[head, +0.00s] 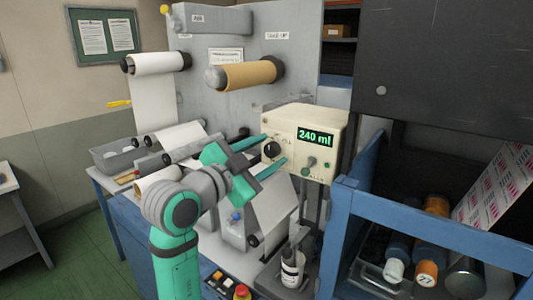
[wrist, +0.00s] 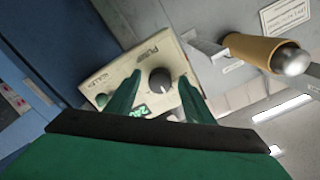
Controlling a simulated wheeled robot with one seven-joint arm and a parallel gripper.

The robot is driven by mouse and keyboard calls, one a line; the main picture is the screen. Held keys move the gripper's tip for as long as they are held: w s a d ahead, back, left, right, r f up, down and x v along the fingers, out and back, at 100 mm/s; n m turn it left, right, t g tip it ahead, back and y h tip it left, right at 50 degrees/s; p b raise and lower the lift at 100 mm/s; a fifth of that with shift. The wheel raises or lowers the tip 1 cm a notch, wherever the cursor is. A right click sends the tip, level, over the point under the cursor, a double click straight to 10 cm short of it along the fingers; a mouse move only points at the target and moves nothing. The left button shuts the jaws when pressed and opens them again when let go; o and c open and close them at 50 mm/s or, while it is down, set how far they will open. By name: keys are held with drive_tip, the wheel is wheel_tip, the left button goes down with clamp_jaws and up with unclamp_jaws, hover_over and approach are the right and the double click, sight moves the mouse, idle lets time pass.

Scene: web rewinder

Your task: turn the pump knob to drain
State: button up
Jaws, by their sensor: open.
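The pump (head: 325,118) is a cream box with a green display reading "240 ml". In the wrist view the knob (wrist: 160,80) shows between the fingertips of my gripper (wrist: 161,77), with gaps on both sides. The knob's markings are too small to read, so I cannot tell its setting.
A brown roll (head: 248,75) and a white roll (head: 158,63) stick out from the grey machine panel above left. A bottle (head: 292,268) stands below the pump. A blue-framed rack (head: 430,222) with several containers is at the right.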

drive_tip(key=c, duration=1.1)
drive_tip(key=shift+o, duration=0.3)
drive_tip(key=shift+n, duration=0.4)
drive_tip(key=n, duration=0.4)
drive_tip(key=shift+n, duration=2.1)
